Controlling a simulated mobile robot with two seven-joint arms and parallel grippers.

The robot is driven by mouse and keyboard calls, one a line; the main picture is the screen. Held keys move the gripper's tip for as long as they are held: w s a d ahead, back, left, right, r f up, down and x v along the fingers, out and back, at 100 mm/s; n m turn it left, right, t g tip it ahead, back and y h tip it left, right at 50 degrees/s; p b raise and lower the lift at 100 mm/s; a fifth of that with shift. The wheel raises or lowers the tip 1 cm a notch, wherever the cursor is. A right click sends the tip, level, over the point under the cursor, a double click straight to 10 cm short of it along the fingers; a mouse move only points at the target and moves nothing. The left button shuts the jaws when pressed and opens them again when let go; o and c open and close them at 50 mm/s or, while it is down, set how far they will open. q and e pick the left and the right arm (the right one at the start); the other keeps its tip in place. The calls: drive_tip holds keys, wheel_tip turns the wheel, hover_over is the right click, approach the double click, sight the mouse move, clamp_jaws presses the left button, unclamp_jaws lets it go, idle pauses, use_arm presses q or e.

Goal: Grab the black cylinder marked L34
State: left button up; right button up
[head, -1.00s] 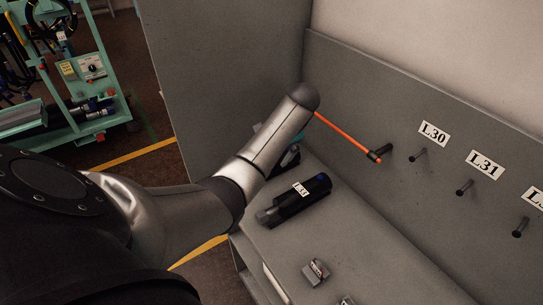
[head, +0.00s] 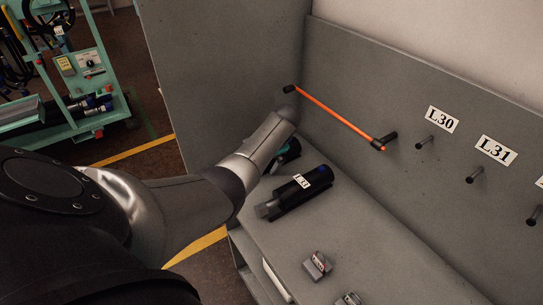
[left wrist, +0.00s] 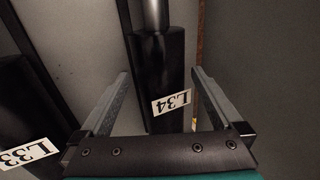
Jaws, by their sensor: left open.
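The black cylinder marked L34 (left wrist: 158,75) shows in the left wrist view, with its white label near the lower end and a bright metal rod at the upper end. My left gripper (left wrist: 160,73) is open, with one finger on each side of this cylinder in the picture. I see gaps beside the cylinder, and I cannot tell how far the fingers are above it. In the head view my left arm hides the L34 cylinder and most of the gripper. My right gripper is in neither view.
A second black cylinder marked L33 (left wrist: 25,105) lies to the left; a labelled black cylinder (head: 309,190) lies on the grey shelf (head: 365,235) in the head view. Small grey blocks (head: 317,265) lie on the shelf.

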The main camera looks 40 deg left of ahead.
use_arm(q)
drive_tip(key=shift+c, duration=0.4)
clamp_jaws()
idle(0.4)
drive_tip(key=shift+w+a+r, duration=0.15)
drive_tip(key=shift+w+r, duration=0.05)
drive_tip(key=shift+r, duration=0.1)
